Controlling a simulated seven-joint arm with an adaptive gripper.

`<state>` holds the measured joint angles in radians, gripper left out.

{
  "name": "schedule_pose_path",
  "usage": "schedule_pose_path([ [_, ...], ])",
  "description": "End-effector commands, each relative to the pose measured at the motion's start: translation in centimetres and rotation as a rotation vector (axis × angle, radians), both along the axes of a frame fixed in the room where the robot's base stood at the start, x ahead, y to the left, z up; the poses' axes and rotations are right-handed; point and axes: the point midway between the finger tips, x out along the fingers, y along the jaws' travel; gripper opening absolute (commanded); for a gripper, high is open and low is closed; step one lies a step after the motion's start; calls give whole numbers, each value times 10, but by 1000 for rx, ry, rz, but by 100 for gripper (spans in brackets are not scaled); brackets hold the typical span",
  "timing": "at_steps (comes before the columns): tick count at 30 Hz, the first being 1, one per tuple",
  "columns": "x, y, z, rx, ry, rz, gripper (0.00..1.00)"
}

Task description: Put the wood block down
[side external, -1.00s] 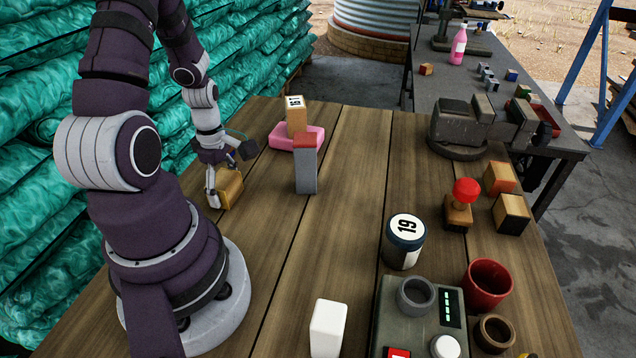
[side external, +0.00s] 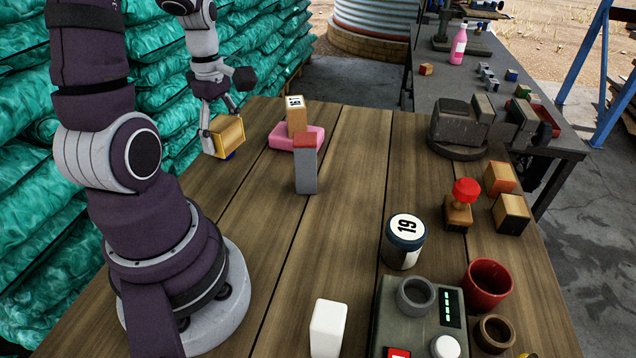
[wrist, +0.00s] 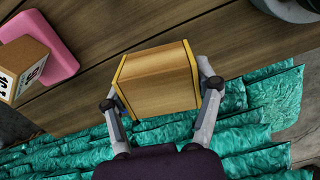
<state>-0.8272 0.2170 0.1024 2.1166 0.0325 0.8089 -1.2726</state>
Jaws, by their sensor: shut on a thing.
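The wood block (side external: 227,136) is light brown with yellow edges. My gripper (side external: 220,138) is shut on it and holds it in the air over the far left part of the wooden table (side external: 345,190). A small blue patch shows just under the block; I cannot tell what it belongs to. In the wrist view the block (wrist: 158,80) sits between both fingers (wrist: 158,92), with table planks beyond it and green sacks below it in the picture.
A pink slab (side external: 281,138) bears a block marked 19 (side external: 296,116), to the right of my gripper. A grey block with a red top (side external: 305,165) stands in front of it. Green sacks (side external: 150,100) are stacked along the left. The table's middle is clear.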

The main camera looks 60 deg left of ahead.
Motion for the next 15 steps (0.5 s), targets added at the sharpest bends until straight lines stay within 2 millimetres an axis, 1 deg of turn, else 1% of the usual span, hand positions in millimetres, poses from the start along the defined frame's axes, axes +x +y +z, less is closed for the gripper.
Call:
schedule_pose_path([
  [1, 14, 0, 6, 3, -3, -82, 28],
  [2, 24, -1, 10, 3, -3, -143, 28],
  [4, 49, -7, 20, 3, -4, -305, 28],
  [8, 97, -30, 43, 2, -5, -640, 28],
  [9, 112, -41, 51, 2, -5, -751, 28],
  [11, 132, -61, 63, 1, -5, -924, 28],
  [12, 143, -75, 71, 1, -5, -1037, 28],
  [14, 157, -98, 83, 1, -3, -1199, 28],
  [15, 164, -113, 90, 1, -4, -1298, 28],
])
